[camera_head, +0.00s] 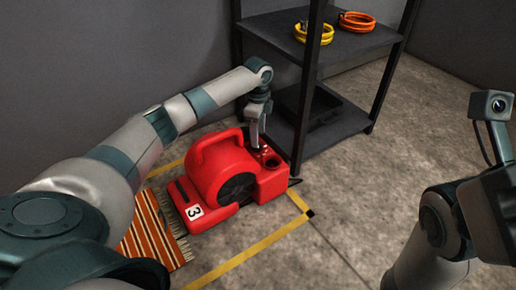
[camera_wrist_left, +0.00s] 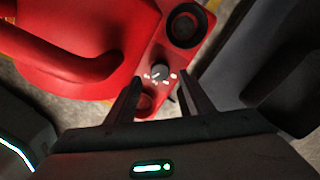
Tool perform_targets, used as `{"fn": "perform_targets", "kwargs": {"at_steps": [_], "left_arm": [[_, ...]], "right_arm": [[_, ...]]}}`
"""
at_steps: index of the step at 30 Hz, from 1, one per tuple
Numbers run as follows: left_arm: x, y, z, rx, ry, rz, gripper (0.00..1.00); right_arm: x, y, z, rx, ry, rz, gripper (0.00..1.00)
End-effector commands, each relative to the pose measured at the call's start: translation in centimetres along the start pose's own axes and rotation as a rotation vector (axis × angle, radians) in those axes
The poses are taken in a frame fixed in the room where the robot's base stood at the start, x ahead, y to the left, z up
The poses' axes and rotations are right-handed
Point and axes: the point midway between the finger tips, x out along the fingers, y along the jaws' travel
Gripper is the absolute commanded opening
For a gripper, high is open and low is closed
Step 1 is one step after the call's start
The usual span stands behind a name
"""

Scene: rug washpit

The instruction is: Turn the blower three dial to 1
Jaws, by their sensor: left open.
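The red blower (camera_head: 226,178) with a white "3" label stands on the floor in the head view. Its dial (camera_wrist_left: 159,70) is a small dark knob with a light pointer line and several white marks around it. The marks are too small to read. My left gripper (camera_head: 258,146) points down over the blower's control box. In the left wrist view the gripper (camera_wrist_left: 161,84) is open, with one finger on each side of the dial's lower area. I cannot tell whether either finger touches the knob. In the head view the gripper mostly hides the dial. My right gripper's fingers are out of view.
A dark shelf (camera_head: 338,128) stands close behind and right of the blower, holding a yellow hose (camera_head: 314,32) and an orange hose (camera_head: 357,21). A striped rug (camera_head: 150,235) lies at the blower's left. Yellow tape (camera_head: 250,251) marks the floor. The floor at right is clear.

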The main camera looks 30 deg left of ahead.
Motion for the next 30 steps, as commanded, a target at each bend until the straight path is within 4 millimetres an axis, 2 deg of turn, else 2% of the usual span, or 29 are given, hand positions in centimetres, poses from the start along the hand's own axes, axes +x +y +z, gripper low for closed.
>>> {"fn": "perform_targets", "kwargs": {"at_steps": [1, 3, 9, 22, 23, 27, 28, 30], "left_arm": [[1.4, 0.0, 0.0, 0.0, -0.001, 0.001, 0.48], [2.4, 0.0, 0.0, 0.001, -0.001, 0.001, 0.48], [4.1, 0.0, 0.0, 0.001, -0.001, 0.0, 0.48], [4.5, 0.0, 0.0, 0.0, -0.001, 0.0, 0.48], [4.5, 0.0, 0.0, 0.0, -0.001, 0.0, 0.46], [4.5, 0.0, 0.0, 0.0, -0.001, 0.0, 0.12], [4.5, 0.0, 0.0, 0.0, -0.001, 0.0, 0.07], [4.5, 0.0, 0.0, 0.0, -0.001, 0.0, 0.07]], "right_arm": [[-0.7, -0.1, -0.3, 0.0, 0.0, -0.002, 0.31], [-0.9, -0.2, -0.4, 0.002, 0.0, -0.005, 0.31], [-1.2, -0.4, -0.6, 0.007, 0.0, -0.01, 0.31], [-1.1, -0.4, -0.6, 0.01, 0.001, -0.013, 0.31], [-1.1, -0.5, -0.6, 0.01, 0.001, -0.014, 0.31], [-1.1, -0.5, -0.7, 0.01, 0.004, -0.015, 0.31], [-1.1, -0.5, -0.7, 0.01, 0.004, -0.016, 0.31], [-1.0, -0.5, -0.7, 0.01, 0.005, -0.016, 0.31]]}}
